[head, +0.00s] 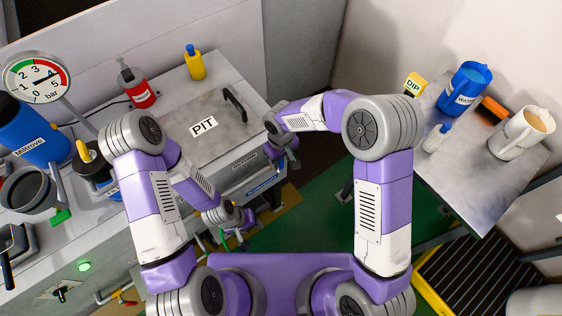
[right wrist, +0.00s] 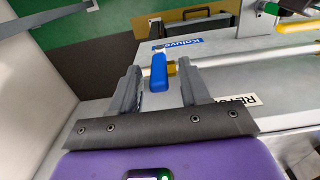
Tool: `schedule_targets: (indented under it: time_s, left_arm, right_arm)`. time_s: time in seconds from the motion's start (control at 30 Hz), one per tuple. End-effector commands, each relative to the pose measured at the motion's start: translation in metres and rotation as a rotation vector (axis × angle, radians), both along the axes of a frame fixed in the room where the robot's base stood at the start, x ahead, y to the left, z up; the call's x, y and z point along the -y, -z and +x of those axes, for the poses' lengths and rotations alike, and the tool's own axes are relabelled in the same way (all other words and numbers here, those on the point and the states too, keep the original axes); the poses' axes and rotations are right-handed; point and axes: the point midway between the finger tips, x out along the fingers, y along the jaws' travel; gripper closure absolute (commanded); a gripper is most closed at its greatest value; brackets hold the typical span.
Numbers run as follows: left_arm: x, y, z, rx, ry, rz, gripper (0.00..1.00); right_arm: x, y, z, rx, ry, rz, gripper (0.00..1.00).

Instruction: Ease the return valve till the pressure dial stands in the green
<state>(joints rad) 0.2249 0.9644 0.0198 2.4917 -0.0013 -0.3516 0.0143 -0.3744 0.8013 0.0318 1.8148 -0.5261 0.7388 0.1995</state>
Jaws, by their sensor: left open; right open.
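The pressure dial (head: 36,78) stands at the upper left in the head view; its needle seems to point right, near 4, by the red band beyond the green. In the right wrist view a blue lever (right wrist: 159,74) with a brass body (right wrist: 171,68) sits at a pipe, beside a partly hidden label (right wrist: 240,99) beginning "RE". My right gripper (right wrist: 157,66) is open with the blue lever between its fingers; contact is unclear. It also shows small by the cabinet front in the head view (head: 286,164). My left gripper (head: 238,238) is open, low before the cabinet.
The cabinet top carries the PIT lid (head: 184,133) with its black handle, a red bottle (head: 136,84), a yellow bottle (head: 195,63) and a blue container (head: 33,135). A side table (head: 470,190) at right holds a jug and other items. Green floor (head: 310,222) lies between.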

Motion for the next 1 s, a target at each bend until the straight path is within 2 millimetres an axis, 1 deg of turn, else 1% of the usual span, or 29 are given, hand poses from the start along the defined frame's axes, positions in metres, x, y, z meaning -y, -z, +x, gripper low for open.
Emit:
schedule_targets:
  time_s: [0.03, 0.2, 0.3, 0.53, 0.83, 1.0]
  left_arm:
    - [0.000, 0.004, 0.001, 0.001, 0.000, 0.000, 0.57]
    - [0.000, 0.008, 0.001, 0.001, 0.000, 0.000, 0.57]
    - [0.000, 0.008, 0.001, 0.001, 0.000, 0.000, 0.57]
    - [0.000, 0.008, 0.001, 0.001, 0.000, 0.000, 0.57]
    - [0.000, 0.008, 0.001, 0.001, 0.000, 0.000, 0.57]
    - [0.000, 0.008, 0.001, 0.001, 0.000, 0.000, 0.57]
  right_arm:
    - [0.001, 0.010, 0.000, -0.002, -0.001, -0.002, 0.54]
    - [0.000, 0.026, 0.000, -0.001, 0.000, -0.001, 0.54]
    - [0.000, 0.029, 0.000, -0.001, 0.001, 0.001, 0.54]
    - [0.000, 0.028, 0.000, 0.000, 0.001, 0.000, 0.54]
    - [0.000, 0.028, 0.000, 0.000, 0.000, 0.001, 1.00]
    - [0.000, 0.028, 0.000, 0.000, 0.000, 0.001, 1.00]
